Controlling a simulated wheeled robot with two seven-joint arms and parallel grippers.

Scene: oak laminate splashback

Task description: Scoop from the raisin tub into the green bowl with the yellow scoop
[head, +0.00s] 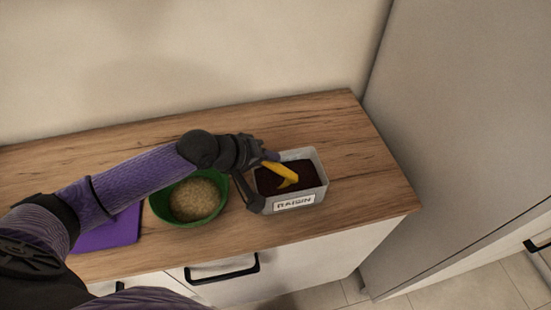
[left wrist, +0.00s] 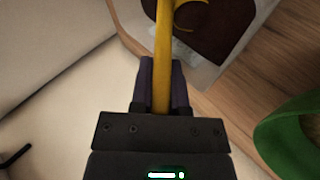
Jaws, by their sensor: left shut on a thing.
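My left gripper (head: 267,157) is shut on the handle of the yellow scoop (head: 285,173). The scoop's lower end is at the dark raisins in the raisin tub (head: 322,172), a clear-grey box labelled RAISIN. In the left wrist view the scoop (left wrist: 163,60) runs up from between the fingers (left wrist: 163,85) to the dark contents; how deep it goes is unclear. The green bowl (head: 160,210) stands left of the tub, partly under my left arm, with pale grain-like contents in it. Its green rim also shows in the left wrist view (left wrist: 275,140). My right gripper is not in view.
A purple board or mat (head: 110,230) lies left of the bowl on the wooden counter (head: 365,165). A tall grey cabinet or fridge (head: 460,110) stands to the right. The counter right of the tub is clear. Drawers with black handles (head: 222,270) are below the front edge.

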